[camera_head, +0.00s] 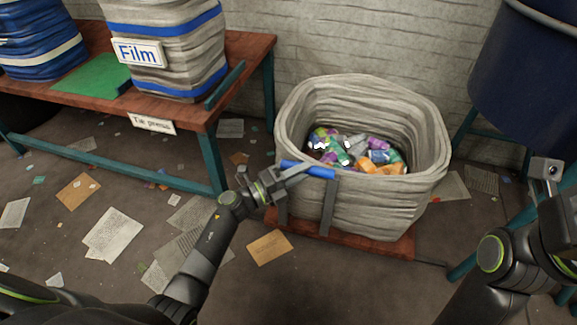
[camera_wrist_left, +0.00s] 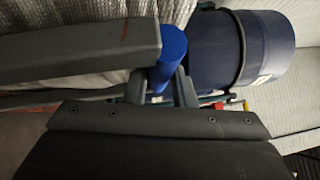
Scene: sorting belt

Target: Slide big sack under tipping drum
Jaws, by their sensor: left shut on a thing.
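The big sack (camera_head: 370,205) is a wide, open, pale ribbed bag holding colourful crumpled pieces. It stands upright on a low reddish wooden base (camera_head: 390,248) with dark uprights at its front. My left gripper (camera_head: 298,172) is shut on a blue handle bar (camera_head: 318,171) at the sack's front; the bar also shows in the left wrist view (camera_wrist_left: 172,42). The dark blue tipping drum (camera_head: 525,65) is raised on a teal frame to the right of the sack, apart from it, and shows in the left wrist view (camera_wrist_left: 265,48). My right arm is at the right edge; its fingers are not visible.
A wooden table (camera_head: 243,55) with teal legs stands at left, carrying a sack labelled Film (camera_head: 180,40), a blue sack (camera_head: 38,35) and a green sheet (camera_head: 92,75). Papers litter the floor. A brick wall (camera_head: 370,40) stands behind the sack.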

